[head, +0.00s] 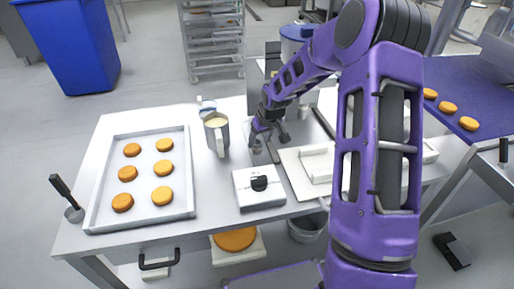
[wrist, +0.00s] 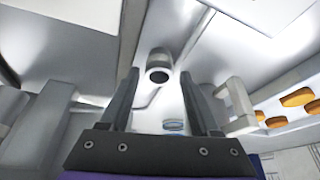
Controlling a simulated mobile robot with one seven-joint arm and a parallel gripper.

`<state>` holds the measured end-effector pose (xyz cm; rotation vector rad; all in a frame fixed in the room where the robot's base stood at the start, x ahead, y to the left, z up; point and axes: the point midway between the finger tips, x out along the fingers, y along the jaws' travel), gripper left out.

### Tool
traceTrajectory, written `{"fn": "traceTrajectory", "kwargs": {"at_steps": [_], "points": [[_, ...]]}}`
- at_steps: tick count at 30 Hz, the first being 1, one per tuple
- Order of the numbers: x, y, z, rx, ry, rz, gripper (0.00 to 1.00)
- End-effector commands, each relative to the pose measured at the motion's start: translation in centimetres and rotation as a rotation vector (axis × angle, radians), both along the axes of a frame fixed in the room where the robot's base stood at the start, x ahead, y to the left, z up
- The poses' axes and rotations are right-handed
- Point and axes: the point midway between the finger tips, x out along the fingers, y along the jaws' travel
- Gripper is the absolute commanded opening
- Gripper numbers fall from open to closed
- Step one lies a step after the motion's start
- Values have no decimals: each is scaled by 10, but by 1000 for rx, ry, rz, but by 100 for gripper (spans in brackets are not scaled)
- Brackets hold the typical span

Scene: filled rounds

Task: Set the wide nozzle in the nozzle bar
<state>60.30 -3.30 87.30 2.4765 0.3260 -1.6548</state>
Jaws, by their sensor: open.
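My gripper (head: 268,143) is low over the back middle of the white table, right of a metal jug. In the wrist view its two dark fingers (wrist: 160,82) stand apart. A small grey metal cylinder with a dark round opening (wrist: 159,64), possibly the wide nozzle, shows between and just beyond the fingertips. I cannot tell whether the fingers touch it. In the head view my gripper largely hides that spot. A white block on a white board (head: 318,166), right of my gripper, may be the nozzle bar, but I cannot be sure; my arm covers part of it.
The metal jug (head: 216,134) with pale contents stands close left of my gripper, a small clear cup (head: 206,106) behind it. A white box with a black knob (head: 258,190) is in front. A tray of orange rounds (head: 190,205) lies left.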

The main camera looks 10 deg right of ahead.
Motion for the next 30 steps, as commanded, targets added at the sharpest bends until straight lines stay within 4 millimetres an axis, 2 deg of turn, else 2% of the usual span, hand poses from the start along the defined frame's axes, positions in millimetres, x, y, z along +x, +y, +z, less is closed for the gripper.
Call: {"fn": "traceTrajectory", "kwargs": {"at_steps": [1, 5, 14, 24, 30], "points": [[4, 1, -9, 2, 3, 0, 63], [10, 2, -22, 1, 0, 0, 63], [12, 2, -25, 0, -2, -1, 61], [12, 2, -25, 1, -2, -1, 0], [12, 2, -24, 1, -2, -1, 0]]}}
